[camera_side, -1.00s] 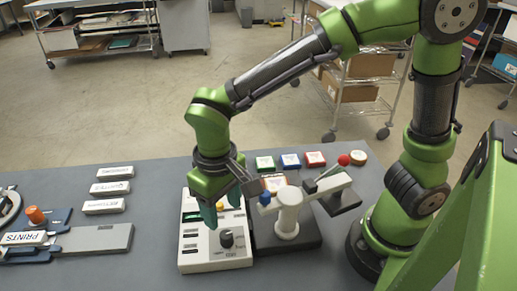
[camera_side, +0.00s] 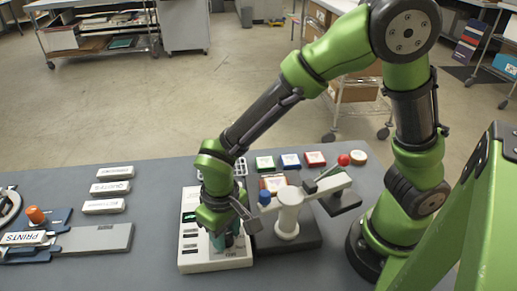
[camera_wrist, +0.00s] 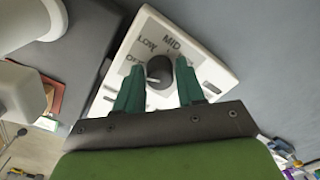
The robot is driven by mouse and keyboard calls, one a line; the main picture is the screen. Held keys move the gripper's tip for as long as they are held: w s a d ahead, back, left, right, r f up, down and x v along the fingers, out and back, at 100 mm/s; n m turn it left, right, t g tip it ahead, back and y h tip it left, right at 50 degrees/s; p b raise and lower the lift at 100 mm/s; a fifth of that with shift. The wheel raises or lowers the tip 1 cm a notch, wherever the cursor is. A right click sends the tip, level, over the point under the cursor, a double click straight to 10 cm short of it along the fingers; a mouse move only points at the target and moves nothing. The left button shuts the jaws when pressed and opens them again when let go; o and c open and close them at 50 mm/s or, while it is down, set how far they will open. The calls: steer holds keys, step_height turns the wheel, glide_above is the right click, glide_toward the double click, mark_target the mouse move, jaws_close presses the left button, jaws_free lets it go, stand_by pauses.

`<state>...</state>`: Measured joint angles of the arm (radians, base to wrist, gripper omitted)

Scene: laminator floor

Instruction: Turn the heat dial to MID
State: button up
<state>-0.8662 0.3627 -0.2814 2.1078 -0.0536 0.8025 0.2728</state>
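The heat dial (camera_wrist: 160,69) is a dark round knob on the white control panel (camera_side: 197,262). In the wrist view, OFF, LOW and MID are printed around it. A pale mark shows on the knob's lower left side, away from MID; its exact setting is unclear. My gripper (camera_wrist: 159,66) is open, with one green finger on each side of the knob. I see a gap at both sides and cannot tell the fingers' height against it. In the side view my gripper (camera_side: 226,240) covers the dial.
Just right of the panel stands a white lever post (camera_side: 289,215) with a red-knobbed arm on a dark base. Coloured blocks (camera_side: 290,161) lie behind it. White labelled blocks (camera_side: 104,206) and a grey fixture (camera_side: 95,239) lie left. Bare table separates them from the panel.

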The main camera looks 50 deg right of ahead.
steer(key=c, duration=0.6)
steer(key=shift+m, duration=0.4)
steer(key=m, duration=0.3)
steer(key=shift+m, duration=0.4)
steer(key=m, duration=0.3)
steer(key=shift+m, duration=0.3)
steer(key=m, duration=1.1)
steer(key=shift+m, duration=0.3)
